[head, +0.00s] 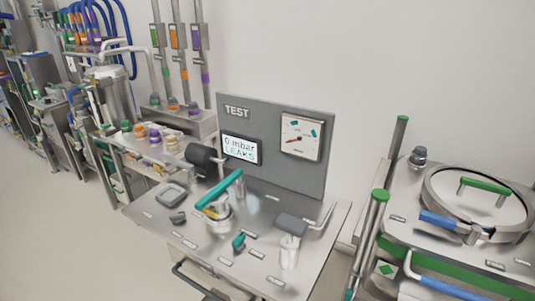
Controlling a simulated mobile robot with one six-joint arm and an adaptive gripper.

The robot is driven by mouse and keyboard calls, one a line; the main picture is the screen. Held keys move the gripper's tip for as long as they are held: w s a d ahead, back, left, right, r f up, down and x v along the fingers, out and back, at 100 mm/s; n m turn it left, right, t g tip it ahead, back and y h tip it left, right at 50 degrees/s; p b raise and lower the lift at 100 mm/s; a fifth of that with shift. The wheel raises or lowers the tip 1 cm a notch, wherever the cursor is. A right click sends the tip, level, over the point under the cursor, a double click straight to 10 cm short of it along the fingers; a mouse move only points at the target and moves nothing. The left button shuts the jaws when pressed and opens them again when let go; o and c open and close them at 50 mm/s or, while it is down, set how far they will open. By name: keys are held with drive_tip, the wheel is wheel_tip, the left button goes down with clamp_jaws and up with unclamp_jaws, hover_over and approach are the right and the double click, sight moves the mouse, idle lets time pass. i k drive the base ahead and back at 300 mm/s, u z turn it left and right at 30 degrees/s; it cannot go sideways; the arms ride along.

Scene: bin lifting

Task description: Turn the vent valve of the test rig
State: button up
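The test rig is a steel table (150,212) with a grey upright panel (270,165) marked TEST. Its display (240,149) reads "0 mbar LEAKS", and a round gauge (301,136) has a red needle pointing lower left. A long teal lever (219,190) lies over a round metal fitting on the table. A small teal knob (239,242) sits in front of it. The small labels are too blurred to read, so I cannot tell which of these is the vent valve. My gripper is not in view.
A black cylinder (201,155) and a grey-capped metal post (289,250) stand on the rig. A cart with a round-lidded vessel (478,200) and green-topped posts is close on the right. Shelves with coloured caps stand at left. Floor (60,240) is clear at lower left.

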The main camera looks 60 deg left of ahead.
sight(239, 243)
drive_tip(key=u, duration=2.35)
